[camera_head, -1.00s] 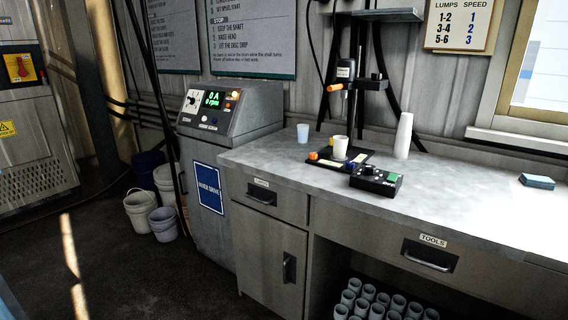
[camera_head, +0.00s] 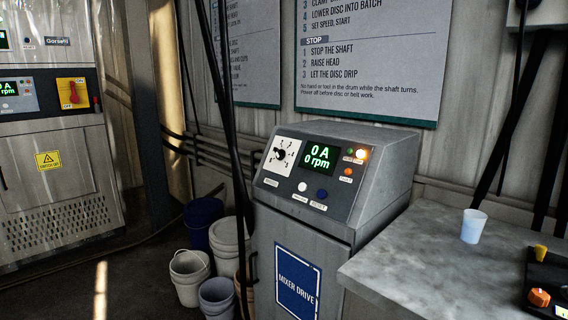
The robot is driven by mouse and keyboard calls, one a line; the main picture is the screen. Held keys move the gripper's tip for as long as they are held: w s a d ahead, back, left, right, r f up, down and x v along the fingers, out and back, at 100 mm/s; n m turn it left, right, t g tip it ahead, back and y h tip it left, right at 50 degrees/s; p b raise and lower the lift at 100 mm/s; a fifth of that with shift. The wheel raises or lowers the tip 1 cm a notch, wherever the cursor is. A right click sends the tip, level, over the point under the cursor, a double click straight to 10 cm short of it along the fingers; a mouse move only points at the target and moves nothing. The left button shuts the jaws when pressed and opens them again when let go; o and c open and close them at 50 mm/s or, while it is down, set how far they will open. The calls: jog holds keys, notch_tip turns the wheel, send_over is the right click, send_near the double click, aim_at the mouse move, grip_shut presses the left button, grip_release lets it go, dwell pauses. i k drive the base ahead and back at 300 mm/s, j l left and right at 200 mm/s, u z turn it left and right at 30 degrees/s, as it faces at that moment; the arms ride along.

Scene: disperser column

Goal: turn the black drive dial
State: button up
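The black drive dial (camera_head: 280,154) sits on a white scale plate at the left of the sloped control panel (camera_head: 262,184), on top of the grey mixer drive cabinet (camera_head: 300,278). Its pointer is too small to read surely. The green display (camera_head: 319,157) beside it reads 0 A and 0 rpm. A white button (camera_head: 302,187) and a dark blue button (camera_head: 322,194) sit below. My gripper is not in view.
The workbench (camera_head: 430,265) stands right of the cabinet, with a pale cup (camera_head: 473,226) on it. Several buckets (camera_head: 189,278) stand on the floor left of the cabinet. Black cables (camera_head: 231,130) hang in front of the wall. Another cabinet (camera_head: 50,170) with a red switch stands far left.

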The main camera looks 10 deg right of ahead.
aim_at(279, 154)
jog(key=i+l+z, duration=0.15)
jog(key=i, duration=0.15)
jog(key=j+z, duration=0.8)
jog(key=i+j, duration=0.05)
